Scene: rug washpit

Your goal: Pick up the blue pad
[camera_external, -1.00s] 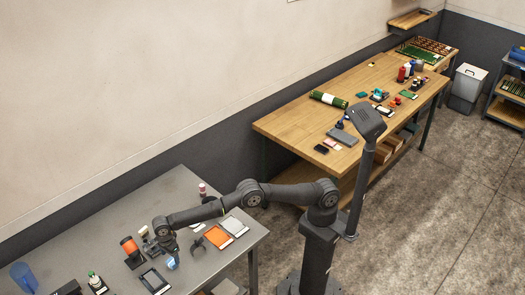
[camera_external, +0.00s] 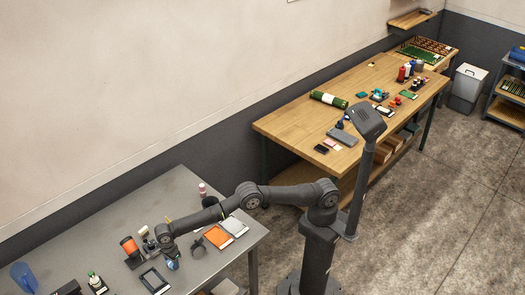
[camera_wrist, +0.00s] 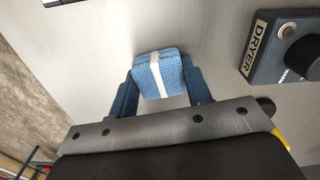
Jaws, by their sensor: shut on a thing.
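The blue pad (camera_wrist: 152,74), light blue with a white band across it, sits between the two blue fingers of my gripper (camera_wrist: 161,84) in the wrist view. The fingers press on its left and right sides, so my gripper is shut on it. The grey tabletop (camera_wrist: 95,45) lies behind the pad; I cannot tell whether the pad touches it. In the external view my gripper (camera_external: 172,263) is low over the grey table at the lower left, and the pad is too small to make out there.
A dark box labelled DRYER (camera_wrist: 262,45), with a black knob, is right of the pad. In the external view, an orange panel (camera_external: 218,237) lies right of my gripper. A dark framed panel (camera_external: 154,280) lies below-left. An orange-topped item (camera_external: 130,247) stands left.

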